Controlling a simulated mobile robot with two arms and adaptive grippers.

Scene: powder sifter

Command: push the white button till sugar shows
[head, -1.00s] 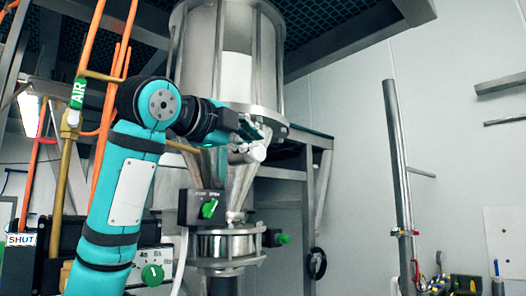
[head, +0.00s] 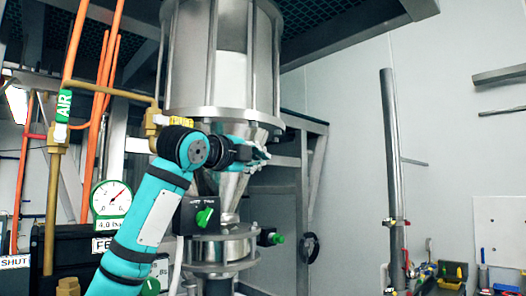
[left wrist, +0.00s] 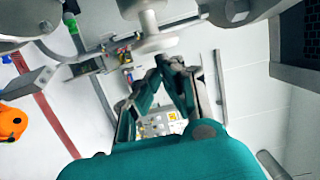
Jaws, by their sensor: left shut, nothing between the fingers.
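My left gripper (head: 256,154) is at the steel cone (head: 228,185) under the tall vessel (head: 222,115). It is shut and holds nothing. In the left wrist view, my left gripper (left wrist: 170,64) has its dark fingertips close together. A pale round disc on a stem, likely the white button (left wrist: 156,44), is just beside and above the tips there. I cannot tell whether they touch. In the head view, the gripper hides that spot. A white patch (head: 232,78) shows inside the upper vessel. No sugar is clearly visible below the cone. My right gripper is out of view.
A black box with a green knob (head: 203,217) sits below my left gripper. A pressure gauge (head: 112,198) and orange pipes (head: 75,45) stand at the left. A grey post (head: 393,170) stands at the right.

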